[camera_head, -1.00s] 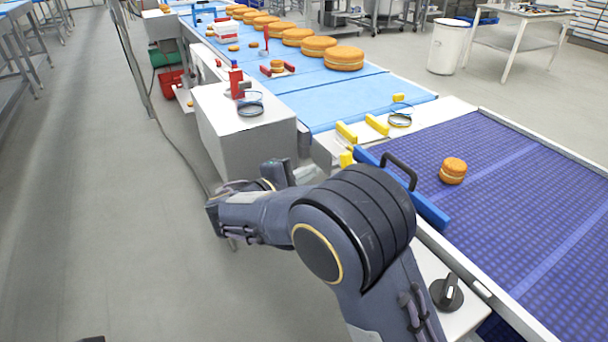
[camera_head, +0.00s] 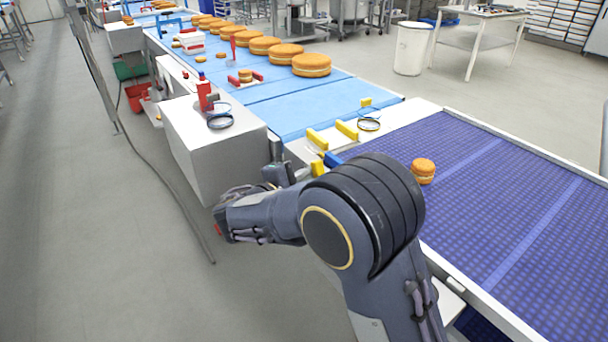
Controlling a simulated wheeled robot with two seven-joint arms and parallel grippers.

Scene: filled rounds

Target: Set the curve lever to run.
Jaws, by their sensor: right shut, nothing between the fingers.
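My right arm comes in from the bottom right and bends left. My right gripper (camera_head: 280,171) is a small dark shape beyond the forearm, beside the white box (camera_head: 208,160) and short of the yellow blocks. It is shut and empty; its fingertips are hard to make out. No part is clearly marked as the curve lever. A red upright piece (camera_head: 204,94) stands on the white box, and a thin red upright piece (camera_head: 233,46) stands farther back at the light blue belt. Both are apart from the gripper. My left gripper is out of view.
The dark blue belt (camera_head: 520,215) carries one small filled round (camera_head: 423,171). The light blue belt (camera_head: 316,108) carries several large rounds. Yellow blocks (camera_head: 346,130) and a ring (camera_head: 368,124) lie between the belts. Open floor (camera_head: 110,250) is on the left.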

